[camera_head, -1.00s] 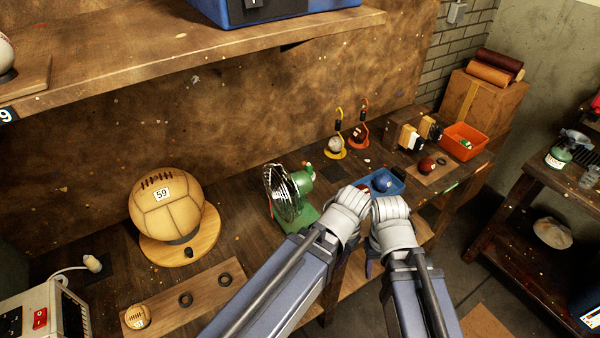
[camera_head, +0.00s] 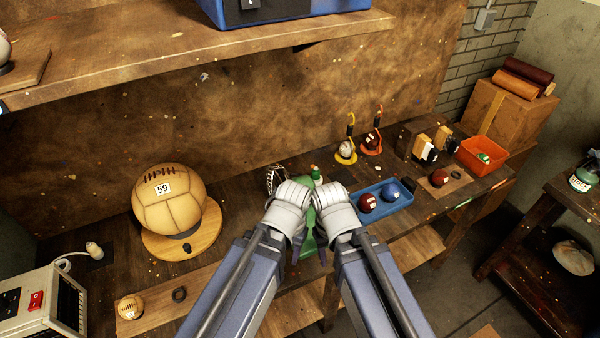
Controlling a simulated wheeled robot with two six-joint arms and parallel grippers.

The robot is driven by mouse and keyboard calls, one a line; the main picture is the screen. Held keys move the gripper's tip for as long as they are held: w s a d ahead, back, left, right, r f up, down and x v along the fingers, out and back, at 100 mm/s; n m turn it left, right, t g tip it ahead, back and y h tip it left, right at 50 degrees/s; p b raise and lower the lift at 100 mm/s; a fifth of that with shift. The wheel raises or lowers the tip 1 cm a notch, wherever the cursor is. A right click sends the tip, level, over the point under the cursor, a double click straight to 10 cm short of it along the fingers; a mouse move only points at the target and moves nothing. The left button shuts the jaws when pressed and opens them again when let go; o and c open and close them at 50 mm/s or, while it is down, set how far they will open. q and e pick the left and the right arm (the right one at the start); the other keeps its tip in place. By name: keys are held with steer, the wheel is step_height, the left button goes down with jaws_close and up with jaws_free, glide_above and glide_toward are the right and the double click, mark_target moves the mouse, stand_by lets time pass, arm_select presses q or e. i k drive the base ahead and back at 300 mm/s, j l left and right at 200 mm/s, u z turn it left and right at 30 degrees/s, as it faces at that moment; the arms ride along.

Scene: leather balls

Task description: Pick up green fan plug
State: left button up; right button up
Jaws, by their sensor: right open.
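The green fan (camera_head: 309,242) stands on the bench, mostly hidden behind my wrists. Part of its dark grille (camera_head: 274,180) shows at left, and green parts show between the arms. I cannot make out a plug on the fan. A pale plug (camera_head: 94,250) with a cord lies at the far left. My left gripper (camera_head: 289,203) and right gripper (camera_head: 338,208) are close together in front of the fan. The right one is open. The left one's fingers are hidden, and I cannot tell whether either touches the fan.
A large tan ball marked 59 (camera_head: 168,203) sits on a wooden stand at left. A blue tray (camera_head: 399,205) with a red and a blue ball lies right of the fan. An orange bin (camera_head: 483,157) is further right. A shelf (camera_head: 200,50) overhangs the bench.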

mark_target(316, 175)
steer(key=i+l+u, duration=0.15)
steer(key=l, duration=0.25)
steer(key=i+l+u, duration=0.15)
steer(key=l, duration=0.3)
steer(key=l+u, duration=0.15)
steer(key=l, duration=0.3)
steer(key=i+l, duration=0.1)
steer(key=l, duration=0.2)
steer(key=i+l, duration=0.1)
steer(key=l, duration=0.2)
